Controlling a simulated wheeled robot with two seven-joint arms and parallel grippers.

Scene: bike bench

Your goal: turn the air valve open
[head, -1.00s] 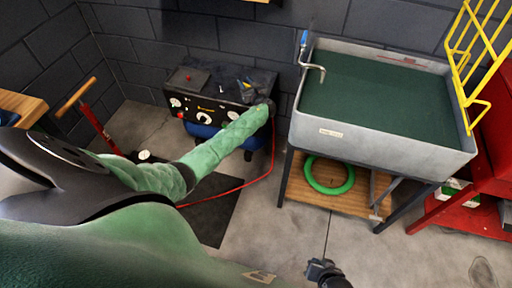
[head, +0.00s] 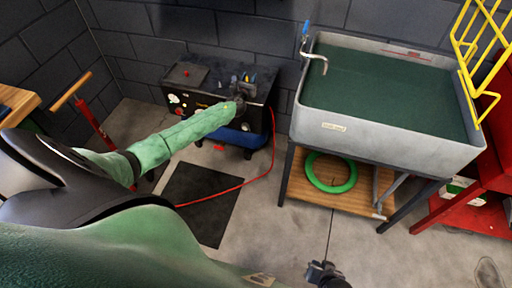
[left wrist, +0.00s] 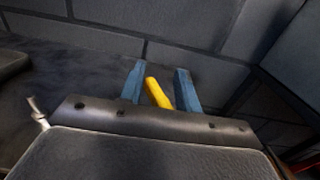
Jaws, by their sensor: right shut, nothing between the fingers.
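The air valve shows as a yellow lever (left wrist: 157,93) in the left wrist view, tilted a little to the left. It stands between the two blue-grey fingers of my left gripper (left wrist: 160,86). The fingers are apart, with a gap visible on both sides of the lever. In the head view my left gripper (head: 246,77) is over the right part of the dark compressor's top (head: 205,84). The valve is small there and partly hidden by the hand. My right gripper (head: 322,268) is at the bottom of the head view, shut and empty, away from the compressor.
A red hose (head: 232,188) runs from the compressor across the floor. A grey wash basin (head: 345,130) on a stand is to the right, with a green ring (head: 331,186) on its shelf. A red-based, wooden-handled pump (head: 97,125) stands left. A block wall is behind.

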